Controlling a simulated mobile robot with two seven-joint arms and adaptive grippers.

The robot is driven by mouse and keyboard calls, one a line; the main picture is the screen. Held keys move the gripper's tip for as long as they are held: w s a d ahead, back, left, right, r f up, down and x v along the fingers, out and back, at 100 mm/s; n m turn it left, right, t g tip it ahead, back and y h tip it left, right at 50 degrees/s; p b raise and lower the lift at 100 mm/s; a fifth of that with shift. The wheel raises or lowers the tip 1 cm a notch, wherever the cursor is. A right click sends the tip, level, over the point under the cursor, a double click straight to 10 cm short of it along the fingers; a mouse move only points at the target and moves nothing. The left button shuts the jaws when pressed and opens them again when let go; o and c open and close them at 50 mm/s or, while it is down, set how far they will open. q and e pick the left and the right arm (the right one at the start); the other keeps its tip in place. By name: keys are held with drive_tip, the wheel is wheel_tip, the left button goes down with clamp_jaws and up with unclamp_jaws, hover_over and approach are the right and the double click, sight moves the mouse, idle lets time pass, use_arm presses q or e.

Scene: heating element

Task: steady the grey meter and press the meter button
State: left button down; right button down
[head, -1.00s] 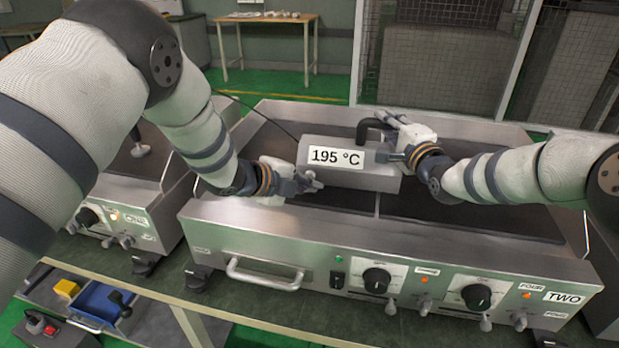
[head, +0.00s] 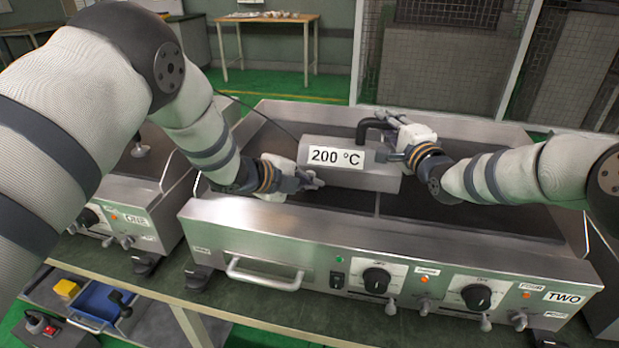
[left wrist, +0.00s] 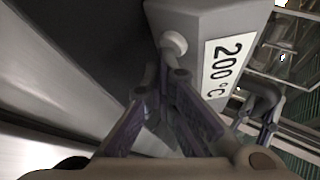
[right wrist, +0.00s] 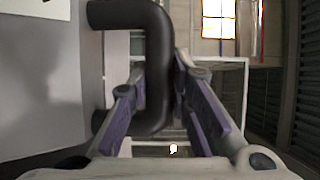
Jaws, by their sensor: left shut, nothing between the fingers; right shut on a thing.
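The grey meter (head: 358,180) sits on the dark hotplate surface, and its display reads 200 °C. My left gripper (head: 318,183) is shut and empty at the meter's left end. In the left wrist view its fingertips (left wrist: 170,72) are at the button and seem to touch it. My right gripper (head: 388,155) is shut on the meter's black handle (head: 374,125). The right wrist view shows the handle (right wrist: 154,60) between the fingers (right wrist: 160,75).
The hotplate unit (head: 225,215) marked TWO has knobs and a handle along its front. Another unit (head: 120,190) stands to the left. A blue bin (head: 100,305) is on the shelf below. A table (head: 265,18) and mesh panels are behind.

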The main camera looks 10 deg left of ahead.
idle(0.3)
use_arm(q)
drive_tip(key=shift+s, duration=0.9)
drive_tip(key=shift+s, duration=2.55)
use_arm(e)
drive_tip(key=c, duration=1.4)
unclamp_jaws()
drive_tip(key=shift+s, duration=0.1)
